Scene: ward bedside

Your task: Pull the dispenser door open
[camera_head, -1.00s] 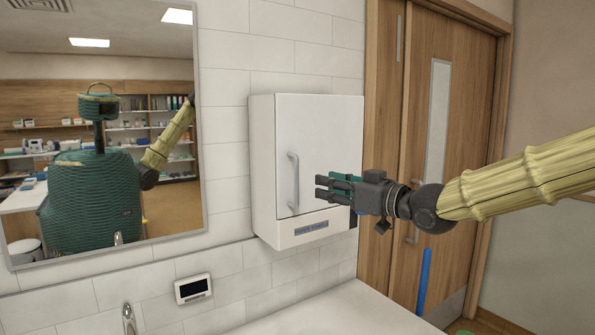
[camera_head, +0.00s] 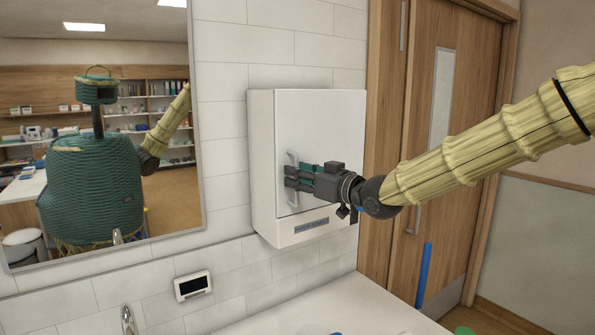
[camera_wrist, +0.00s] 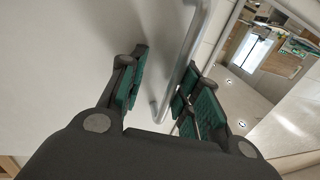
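The white dispenser (camera_head: 262,170) hangs on the tiled wall, and its front door (camera_head: 320,125) looks closed. A grey vertical bar handle (camera_head: 291,157) is on the door's left side. My gripper (camera_head: 289,177) is at the handle and hides its middle. In the wrist view the handle (camera_wrist: 188,55) runs between the dark fingers with green pads. The fingers are apart, one side (camera_wrist: 132,80) over the door face and the other (camera_wrist: 198,104) close beside the bar. I cannot tell whether any pad touches it.
A mirror (camera_head: 170,120) is on the wall to the left. A small display unit (camera_head: 192,286) and a tap (camera_head: 129,320) are below. A white counter (camera_head: 310,308) lies under the dispenser. A wooden door (camera_head: 470,110) and a blue pole (camera_head: 424,275) are to the right.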

